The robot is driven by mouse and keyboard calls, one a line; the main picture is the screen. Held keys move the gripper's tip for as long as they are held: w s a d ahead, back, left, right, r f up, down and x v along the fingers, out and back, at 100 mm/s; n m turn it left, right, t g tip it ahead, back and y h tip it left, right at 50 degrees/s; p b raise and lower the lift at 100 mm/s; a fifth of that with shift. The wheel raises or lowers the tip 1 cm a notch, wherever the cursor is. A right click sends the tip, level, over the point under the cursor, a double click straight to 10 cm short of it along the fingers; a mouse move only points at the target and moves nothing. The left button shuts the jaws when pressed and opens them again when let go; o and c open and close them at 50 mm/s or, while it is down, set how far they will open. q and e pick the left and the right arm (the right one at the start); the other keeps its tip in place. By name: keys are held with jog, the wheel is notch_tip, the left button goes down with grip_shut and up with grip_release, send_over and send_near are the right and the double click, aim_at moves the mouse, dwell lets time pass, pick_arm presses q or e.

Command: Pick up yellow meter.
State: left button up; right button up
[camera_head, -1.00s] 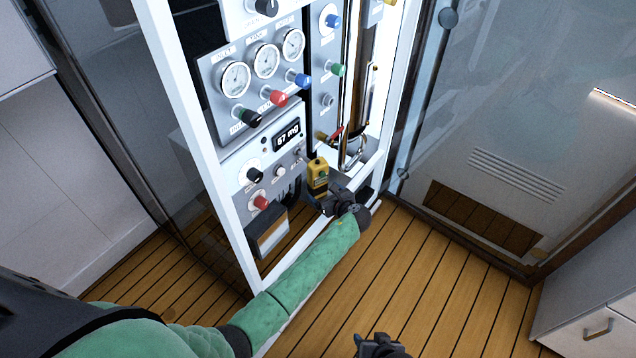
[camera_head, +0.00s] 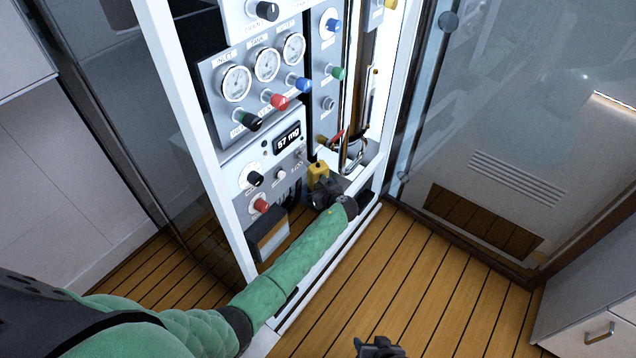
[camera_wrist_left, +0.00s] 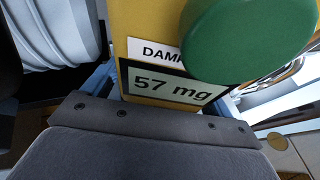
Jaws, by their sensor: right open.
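The yellow meter (camera_head: 317,171) stands low in the panel, partly hidden behind my left gripper (camera_head: 322,190). In the left wrist view the meter (camera_wrist_left: 142,20) fills the upper middle, with a green round part and a label reading 57 mg. The fingers of my left gripper (camera_wrist_left: 172,92) lie on both sides of the meter, close to its edges. I cannot tell whether they press on it. My right gripper (camera_head: 380,348) is open at the bottom edge of the head view, far from the meter.
The white panel frame (camera_head: 180,110) stands around the meter. A dark box (camera_head: 267,232) is left of the meter. The wooden floor (camera_head: 430,270) in front is clear.

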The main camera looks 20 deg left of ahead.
pick_arm(q)
jog(key=shift+r, duration=0.1)
jog(key=c, duration=1.4)
